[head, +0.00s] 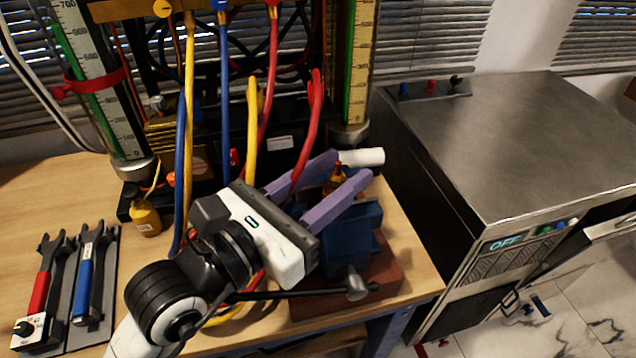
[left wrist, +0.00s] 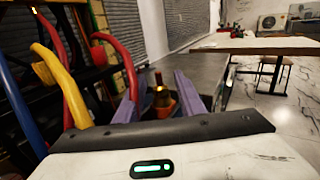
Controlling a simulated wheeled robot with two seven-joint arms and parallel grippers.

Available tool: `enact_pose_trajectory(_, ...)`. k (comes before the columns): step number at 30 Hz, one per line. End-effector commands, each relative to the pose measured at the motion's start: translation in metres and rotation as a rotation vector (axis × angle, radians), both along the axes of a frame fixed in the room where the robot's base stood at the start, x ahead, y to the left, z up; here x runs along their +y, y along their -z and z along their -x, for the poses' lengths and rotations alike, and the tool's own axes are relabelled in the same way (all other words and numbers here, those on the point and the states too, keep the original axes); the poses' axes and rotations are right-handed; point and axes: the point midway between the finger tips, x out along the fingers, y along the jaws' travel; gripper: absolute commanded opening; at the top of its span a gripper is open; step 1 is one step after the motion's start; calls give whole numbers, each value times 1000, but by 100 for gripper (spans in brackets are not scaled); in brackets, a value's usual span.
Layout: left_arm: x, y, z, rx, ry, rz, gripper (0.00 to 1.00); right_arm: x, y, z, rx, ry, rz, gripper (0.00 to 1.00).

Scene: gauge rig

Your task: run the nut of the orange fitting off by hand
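The orange fitting (head: 337,178) stands upright above the blue vise (head: 348,243), with a brass-coloured upper part. My left gripper (head: 352,167) reaches in from the left with its two purple fingers spread, one on either side of the fitting. In the left wrist view the fitting (left wrist: 162,98) shows between the fingers (left wrist: 160,92), with a gap at least on its left side. The fingers do not look closed on it. The nut cannot be told apart clearly, and the fitting's lower part is hidden. My right gripper is in neither view.
A white cylinder (head: 361,157) lies just behind the fingertips. Yellow, blue and red hoses (head: 252,130) hang close behind my left gripper. A red-handled (head: 40,290) and a blue-handled wrench (head: 85,280) lie on a grey mat at left. A metal cabinet (head: 520,140) stands at right.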

Motion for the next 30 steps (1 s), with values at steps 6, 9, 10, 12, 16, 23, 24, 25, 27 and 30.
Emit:
enact_pose_trajectory(6,23,1,27,5,-1,-3,36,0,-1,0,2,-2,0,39)
enact_pose_trajectory(9,34,-3,41,10,1,-6,36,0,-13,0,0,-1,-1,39)
enact_pose_trajectory(10,36,-4,43,10,1,-7,36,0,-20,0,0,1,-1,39)
enact_pose_trajectory(12,42,-5,50,10,2,-6,36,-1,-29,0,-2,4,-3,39)
enact_pose_trajectory(16,51,-2,61,8,1,-6,36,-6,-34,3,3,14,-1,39)
enact_pose_trajectory(23,62,0,74,4,1,-2,36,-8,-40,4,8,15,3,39)
enact_pose_trajectory(24,63,0,75,2,1,-1,36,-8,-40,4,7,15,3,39)
enact_pose_trajectory(25,64,0,75,2,1,-1,36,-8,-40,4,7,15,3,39)
enact_pose_trajectory(27,64,0,76,1,1,-2,36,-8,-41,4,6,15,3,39)
enact_pose_trajectory(30,64,1,76,0,1,-1,36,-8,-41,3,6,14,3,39)
